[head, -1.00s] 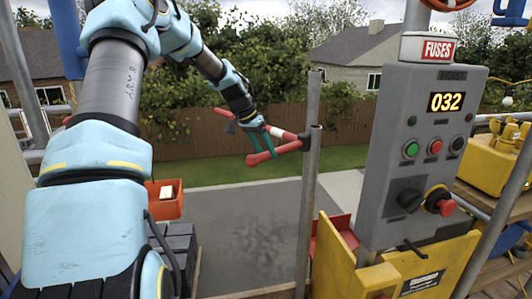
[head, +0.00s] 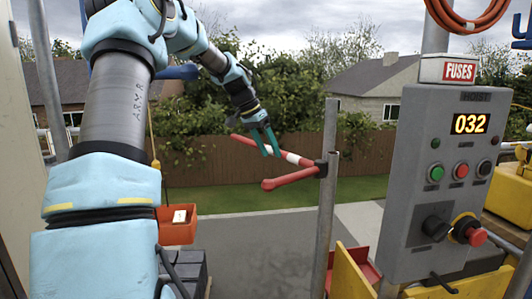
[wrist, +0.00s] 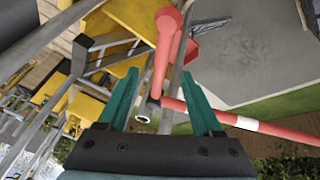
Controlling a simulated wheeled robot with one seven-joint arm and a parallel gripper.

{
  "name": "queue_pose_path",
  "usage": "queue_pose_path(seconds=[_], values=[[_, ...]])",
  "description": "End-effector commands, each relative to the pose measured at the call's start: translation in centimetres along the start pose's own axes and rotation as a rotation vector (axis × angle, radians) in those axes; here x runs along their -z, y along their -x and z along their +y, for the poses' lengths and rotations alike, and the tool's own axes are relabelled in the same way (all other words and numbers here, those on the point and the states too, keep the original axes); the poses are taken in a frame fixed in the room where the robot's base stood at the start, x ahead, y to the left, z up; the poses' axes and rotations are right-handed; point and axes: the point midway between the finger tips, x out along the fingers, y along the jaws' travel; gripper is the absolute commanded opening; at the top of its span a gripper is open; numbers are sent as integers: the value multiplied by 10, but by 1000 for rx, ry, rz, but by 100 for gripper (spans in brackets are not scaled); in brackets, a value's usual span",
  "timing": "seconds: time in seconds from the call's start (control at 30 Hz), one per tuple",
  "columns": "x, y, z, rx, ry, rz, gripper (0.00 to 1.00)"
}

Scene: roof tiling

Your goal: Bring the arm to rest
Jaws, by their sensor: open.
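My arm reaches up and across the left of the head view. My gripper (head: 270,147) hangs at its end with two teal fingers, open and empty. In the wrist view the fingers (wrist: 160,90) stand wide apart with nothing held between them. In the head view a red bar with a white band (head: 293,158) passes by the fingertips; I cannot tell if they touch it. A second red bar with a rounded end (head: 275,184) sits below the fingertips, apart from them in the picture. Both bars meet a grey upright pole (head: 326,185).
A grey hoist control box (head: 440,170) reading 032 stands at right, with a FUSES sign above. An orange bin (head: 178,225) hangs at lower left. A yellow metal part (head: 352,270) is below the pole. A wooden fence (head: 220,160) stands beyond open paving.

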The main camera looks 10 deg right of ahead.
Motion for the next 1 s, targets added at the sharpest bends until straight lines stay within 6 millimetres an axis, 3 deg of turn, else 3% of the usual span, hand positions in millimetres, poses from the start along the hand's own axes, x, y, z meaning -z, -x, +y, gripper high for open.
queue_pose_path(seconds=[0.13, 0.23, 0.4, 0.6, 0.7, 0.83, 1.0], values=[[-17, -7, 6, 27, 41, -32, 67], [-48, -16, 13, 77, 119, -79, 67], [-141, -24, 32, 215, 349, -156, 67], [-253, -20, 63, 350, 632, -169, 67], [-294, -19, 81, 388, 738, -158, 67], [-324, -19, 96, 412, 827, -143, 67], [-335, -19, 102, 419, 859, -137, 67]])
